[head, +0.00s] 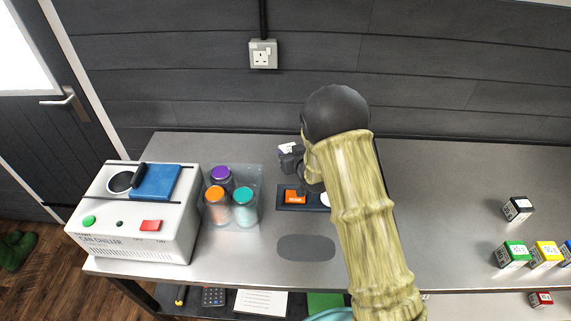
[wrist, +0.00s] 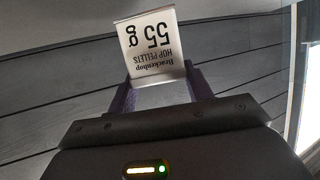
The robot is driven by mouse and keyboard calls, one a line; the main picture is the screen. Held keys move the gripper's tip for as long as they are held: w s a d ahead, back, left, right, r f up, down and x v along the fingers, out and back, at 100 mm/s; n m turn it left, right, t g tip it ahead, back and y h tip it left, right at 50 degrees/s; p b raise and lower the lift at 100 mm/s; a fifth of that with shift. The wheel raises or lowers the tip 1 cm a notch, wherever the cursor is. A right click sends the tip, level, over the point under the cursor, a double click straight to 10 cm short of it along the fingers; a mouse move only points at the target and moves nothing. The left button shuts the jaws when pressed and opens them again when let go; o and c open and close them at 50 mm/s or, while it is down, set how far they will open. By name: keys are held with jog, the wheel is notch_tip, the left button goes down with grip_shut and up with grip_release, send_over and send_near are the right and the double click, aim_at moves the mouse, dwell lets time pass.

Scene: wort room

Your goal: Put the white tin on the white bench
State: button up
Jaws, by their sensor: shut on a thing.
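The white tin (wrist: 153,52) is between the fingers of my gripper (wrist: 160,82) in the wrist view. Its pale face reads "55 g" and "HOP PELLETS", upside down in the picture. In the head view, a small white part of the tin (head: 286,147) shows at the far side of my gripper (head: 291,160), over the back of a grey metal worktop (head: 440,180). My gripper is shut on the tin. My arm covers part of the worktop. I cannot pick out a separate white bench in either view.
A dark device (head: 284,207) with an orange panel lies below my gripper. Left are a clear tray (head: 255,174) with several colour-lidded jars and a white can chiller (head: 135,240). Several coloured cubes (head: 512,254) stand right. A dark oval mark (head: 306,248) lies on clear worktop.

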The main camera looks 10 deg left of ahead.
jog(key=shift+d+f, duration=0.1)
jog(key=shift+f, duration=0.1)
jog(key=shift+s, duration=0.15)
jog(key=shift+f, duration=0.1)
jog(key=f, duration=0.2)
jog(key=f+p, duration=0.1)
jog(key=shift+a+f, duration=0.2)
jog(key=shift+f, duration=0.15)
jog(key=shift+d+f, duration=0.1)
jog(key=shift+f, duration=0.05)
